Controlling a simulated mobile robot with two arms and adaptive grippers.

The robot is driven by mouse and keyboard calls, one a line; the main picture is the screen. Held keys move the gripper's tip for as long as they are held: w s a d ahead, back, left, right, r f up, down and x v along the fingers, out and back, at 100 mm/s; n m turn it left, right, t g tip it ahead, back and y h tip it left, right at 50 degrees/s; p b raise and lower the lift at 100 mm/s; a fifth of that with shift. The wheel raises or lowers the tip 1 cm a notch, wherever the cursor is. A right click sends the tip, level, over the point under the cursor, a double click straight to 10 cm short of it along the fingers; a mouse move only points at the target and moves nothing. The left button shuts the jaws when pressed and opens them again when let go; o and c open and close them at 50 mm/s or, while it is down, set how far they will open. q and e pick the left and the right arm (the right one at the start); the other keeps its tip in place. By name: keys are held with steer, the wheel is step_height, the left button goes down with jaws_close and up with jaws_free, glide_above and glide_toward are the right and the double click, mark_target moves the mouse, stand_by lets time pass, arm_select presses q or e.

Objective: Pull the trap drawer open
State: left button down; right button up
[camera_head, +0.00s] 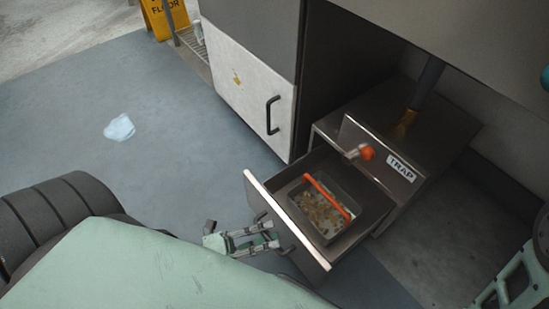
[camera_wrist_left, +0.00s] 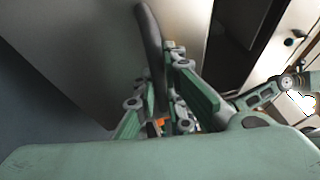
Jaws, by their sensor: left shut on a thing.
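The trap drawer (camera_head: 258,190) is pulled out of the steel housing marked TRAP (camera_head: 401,168). Its front has a dark bar handle (camera_head: 288,250), which also shows in the left wrist view (camera_wrist_left: 149,35). My left gripper (camera_head: 270,237) is shut on this handle; its fingers also show in the left wrist view (camera_wrist_left: 168,100) on either side of the bar. They hide the middle of the handle. A green slotted part of my right gripper (camera_head: 512,277) shows at the lower right edge; its fingertips are not clear.
Inside the drawer sits a grey tray (camera_head: 305,222) with an orange bar (camera_head: 327,195) and yellowish bits. An orange-tipped knob (camera_head: 366,152) is on the housing. A pale cabinet door (camera_head: 245,88) stands behind. A clear puddle-like patch (camera_head: 119,128) lies on the open floor at left.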

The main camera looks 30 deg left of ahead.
arm_select(q)
steer(key=shift+s+a+f, duration=0.1)
steer(key=c, duration=1.8)
jaws_free()
steer(key=v, duration=1.2)
